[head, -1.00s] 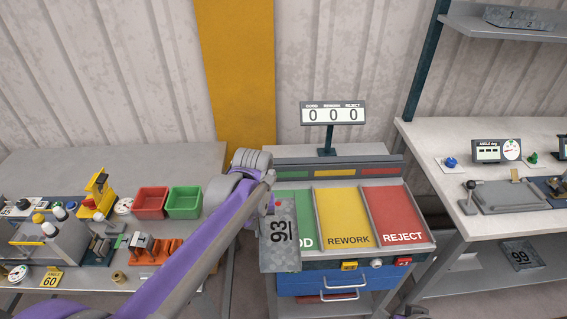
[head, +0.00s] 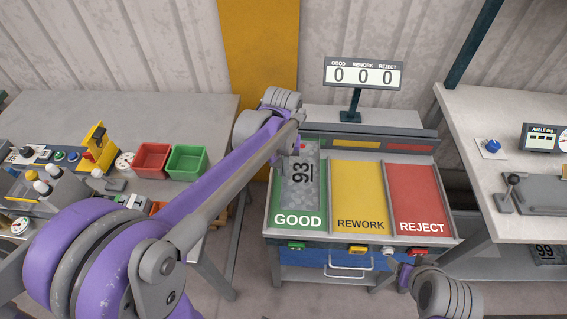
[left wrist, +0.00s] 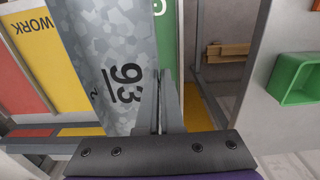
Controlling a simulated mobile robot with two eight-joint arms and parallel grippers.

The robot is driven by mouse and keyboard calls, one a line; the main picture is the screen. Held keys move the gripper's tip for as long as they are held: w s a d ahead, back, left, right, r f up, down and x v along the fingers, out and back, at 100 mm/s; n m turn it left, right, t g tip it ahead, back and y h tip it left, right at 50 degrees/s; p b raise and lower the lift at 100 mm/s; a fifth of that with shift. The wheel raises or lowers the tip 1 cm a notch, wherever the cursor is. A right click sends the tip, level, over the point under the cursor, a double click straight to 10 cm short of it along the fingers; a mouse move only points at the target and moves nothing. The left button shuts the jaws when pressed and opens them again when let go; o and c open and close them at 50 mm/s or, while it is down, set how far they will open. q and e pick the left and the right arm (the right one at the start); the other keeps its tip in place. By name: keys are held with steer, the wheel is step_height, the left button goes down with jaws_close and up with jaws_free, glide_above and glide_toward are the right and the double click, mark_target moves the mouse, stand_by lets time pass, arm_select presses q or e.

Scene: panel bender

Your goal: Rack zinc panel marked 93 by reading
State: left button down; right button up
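The zinc panel marked 93 (head: 299,190) is a grey mottled plate, upright in the head view with its number reading sideways. It is over the green GOOD lane (head: 298,221); I cannot tell whether it touches the lane. My left gripper (head: 298,148) is at its upper end, mostly hidden by its arm. In the left wrist view, the fingers (left wrist: 166,85) are closed together at the edge of the panel (left wrist: 110,50). My right gripper (head: 398,268) is at the lower right, in front of the sorting stand; its fingers are not clear.
Yellow REWORK (head: 358,195) and red REJECT (head: 417,195) lanes lie beside GOOD, empty. The counter display (head: 362,75) reads 0 0 0. Red (head: 151,160) and green (head: 187,162) bins stand on the left bench. Another panel marked 99 (head: 546,252) is low at right.

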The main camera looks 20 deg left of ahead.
arm_select(q)
step_height(320, 180, down, 7)
steer(key=b, duration=0.3)
steer(key=shift+w, duration=0.1)
arm_select(e)
steer(key=f, duration=0.1)
steer(key=s+f, duration=0.1)
steer(key=f, duration=0.1)
steer(key=s+f, duration=0.1)
steer(key=f, duration=0.1)
steer(key=shift+f, duration=0.25)
arm_select(q)
steer(key=shift+f+b, duration=1.1)
steer(key=shift+f, duration=0.35)
arm_select(e)
steer(key=shift+s+f+g, duration=0.15)
steer(key=shift+s+f, duration=0.05)
steer(key=shift+f, duration=0.35)
steer(key=shift+s+f+g, duration=0.15)
steer(key=shift+f, duration=0.4)
arm_select(q)
steer(key=c, duration=1)
jaws_free()
step_height(320, 180, up, 11)
steer(key=shift+f+p, duration=0.1)
steer(key=shift+p, duration=0.3)
arm_select(e)
steer(key=shift+w+r, duration=0.15)
steer(key=shift+r, duration=0.35)
